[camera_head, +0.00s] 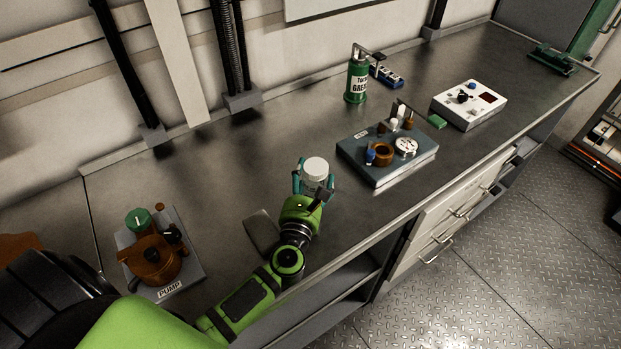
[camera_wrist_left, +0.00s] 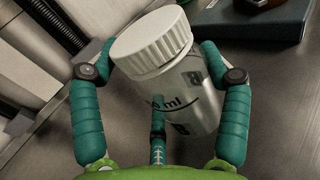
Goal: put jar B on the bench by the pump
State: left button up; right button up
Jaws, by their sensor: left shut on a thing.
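The pump (camera_head: 150,262), brown with a green knob, sits on a grey plate labelled PUMP at the lower left. My right gripper is not in view.
A blue-grey board with dials (camera_head: 388,160) lies right of the jar. A green grease can (camera_head: 357,80) stands behind it, and a white instrument box (camera_head: 468,104) is farther right. A flat grey piece (camera_head: 262,232) lies beside my left arm.

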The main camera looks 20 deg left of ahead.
aim_at(308, 188)
pick_arm(q)
jog(key=shift+f, duration=0.2)
jog(key=o, duration=0.9)
jog(key=shift+c, duration=0.2)
jog(key=shift+r, duration=0.3)
jog(key=v, duration=0.2)
jog(key=b+v, duration=0.1)
jog(key=v, duration=0.1)
jog(key=b+v, duration=0.1)
jog(key=v, duration=0.1)
jog(key=shift+s+f, duration=0.25)
jog(key=shift+s, duration=0.1)
jog(key=shift+s+d+r, duration=0.15)
jog(key=shift+s, duration=0.3)
